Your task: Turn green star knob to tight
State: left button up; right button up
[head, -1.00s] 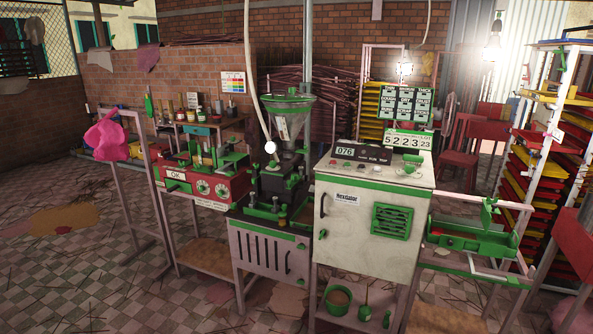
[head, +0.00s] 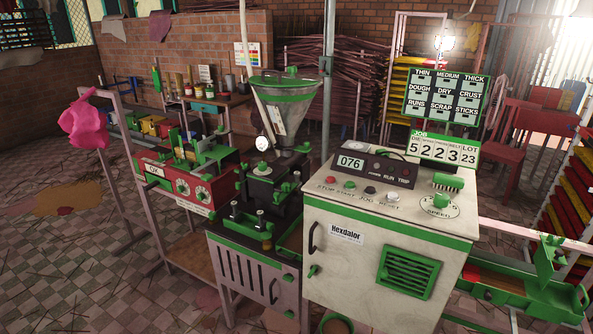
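The extruder (head: 272,190) stands left of the white control cabinet, a dark block under a clear cone hopper (head: 286,128) with a green rim. Several small green knobs and fittings sit on and around it, among them a green knob (head: 261,169) on top of the dark block. They are too small to tell which is the star knob or how tight it is. Neither of my grippers is in view.
The white control cabinet (head: 387,235) carries buttons, a 076 display (head: 351,162) and a green brush (head: 447,181). A red machine (head: 180,186) stands at left, near a pink cloth (head: 86,122) on a frame. A green trough (head: 520,285) is at right. Tiled floor (head: 70,265) is open at lower left.

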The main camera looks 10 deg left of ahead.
aim_at(287, 187)
jog(key=i+l, duration=0.2)
jog(key=i, duration=0.25)
jog(key=i+l, duration=0.2)
jog(key=i, duration=0.2)
jog(key=u, duration=0.05)
